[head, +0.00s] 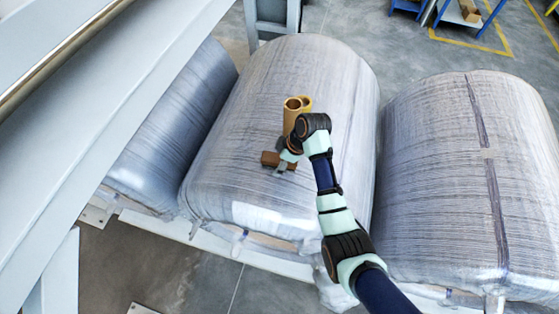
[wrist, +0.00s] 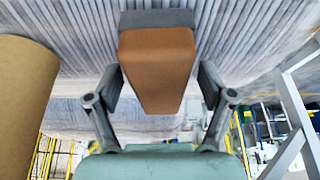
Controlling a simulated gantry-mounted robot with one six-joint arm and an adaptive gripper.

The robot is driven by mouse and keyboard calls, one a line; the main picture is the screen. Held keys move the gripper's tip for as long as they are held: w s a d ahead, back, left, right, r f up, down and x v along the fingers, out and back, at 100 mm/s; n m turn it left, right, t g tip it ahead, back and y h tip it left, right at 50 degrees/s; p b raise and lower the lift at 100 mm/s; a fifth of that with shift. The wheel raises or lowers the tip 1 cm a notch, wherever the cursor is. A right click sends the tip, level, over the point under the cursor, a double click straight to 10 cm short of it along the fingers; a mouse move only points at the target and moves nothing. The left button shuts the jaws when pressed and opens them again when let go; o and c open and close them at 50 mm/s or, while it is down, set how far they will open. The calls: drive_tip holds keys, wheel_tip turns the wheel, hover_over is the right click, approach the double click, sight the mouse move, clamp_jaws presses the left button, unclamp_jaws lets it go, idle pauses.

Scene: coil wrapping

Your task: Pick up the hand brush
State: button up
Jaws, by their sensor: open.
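The hand brush shows in the wrist view as a brown block (wrist: 157,65) with a dark grey strip along its far end (wrist: 157,19). In the head view the hand brush (head: 268,158) lies on the upper side of the middle wrapped coil (head: 235,185). My gripper (wrist: 160,85) is open in the wrist view, with one finger on each side of the brush and a visible gap on both sides. In the head view my gripper (head: 284,167) is right at the brush and hides part of it.
Cardboard tubes (head: 293,108) stand on the middle coil just behind my gripper; one tube (wrist: 22,95) is close on the left in the wrist view. Other wrapped coils lie to the left (head: 170,130) and right (head: 455,180). Blue racks (head: 465,14) stand far back.

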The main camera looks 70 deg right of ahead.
drive_tip(key=shift+c, duration=0.3)
drive_tip(key=c, duration=1.3)
drive_tip(key=shift+o, duration=0.2)
drive_tip(key=shift+r, duration=0.1)
wheel_tip(320, 180, up, 20)
drive_tip(key=p, duration=0.9)
drive_tip(key=shift+r, duration=0.2)
